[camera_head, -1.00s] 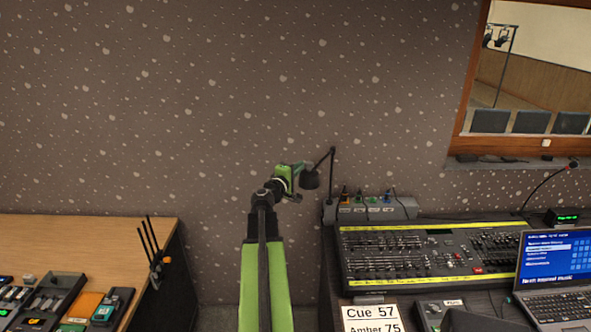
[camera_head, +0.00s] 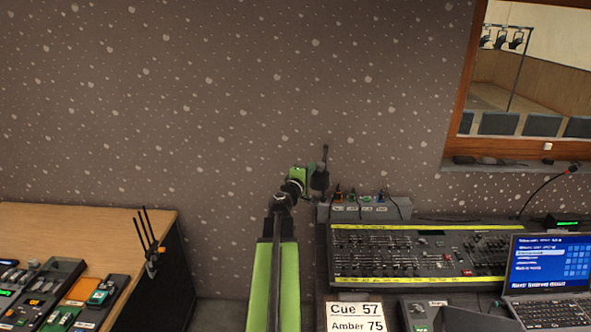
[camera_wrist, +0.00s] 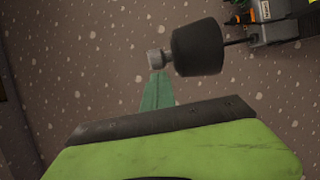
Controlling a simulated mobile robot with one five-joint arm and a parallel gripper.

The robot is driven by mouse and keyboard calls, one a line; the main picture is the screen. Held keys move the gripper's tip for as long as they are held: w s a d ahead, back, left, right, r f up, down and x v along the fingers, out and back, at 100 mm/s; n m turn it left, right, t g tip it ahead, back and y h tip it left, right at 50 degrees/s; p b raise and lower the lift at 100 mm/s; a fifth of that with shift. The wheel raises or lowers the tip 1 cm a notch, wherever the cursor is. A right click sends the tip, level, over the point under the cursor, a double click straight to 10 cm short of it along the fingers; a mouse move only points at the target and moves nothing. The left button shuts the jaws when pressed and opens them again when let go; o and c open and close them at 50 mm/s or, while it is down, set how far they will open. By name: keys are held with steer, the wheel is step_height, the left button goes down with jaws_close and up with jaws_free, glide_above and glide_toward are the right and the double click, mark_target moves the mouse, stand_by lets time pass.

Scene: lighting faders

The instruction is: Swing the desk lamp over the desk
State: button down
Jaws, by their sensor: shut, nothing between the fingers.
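The desk lamp is black. In the head view its shade (camera_head: 320,180) hangs just left of its thin post, at the back left corner of the lighting desk (camera_head: 322,235). In the wrist view the dark shade (camera_wrist: 198,48) is at upper centre, with a small grey knob (camera_wrist: 155,58) on its left end. My green gripper (camera_head: 309,178) is beside the shade on its left. In the wrist view its shut fingers (camera_wrist: 158,85) point at the knob and hold nothing. I cannot tell whether the fingertips touch the knob. My gripper hides part of the lamp's arm.
A fader console (camera_head: 420,252) and a laptop (camera_head: 550,265) occupy the lighting desk. A grey box with coloured plugs (camera_head: 370,207) stands behind the console, close to the lamp. A wooden table (camera_head: 85,235) is at left. The wall is behind.

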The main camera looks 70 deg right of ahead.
mark_target(322, 177)
steer(key=shift+s+d, duration=0.1)
steer(key=shift+s, duration=2.2)
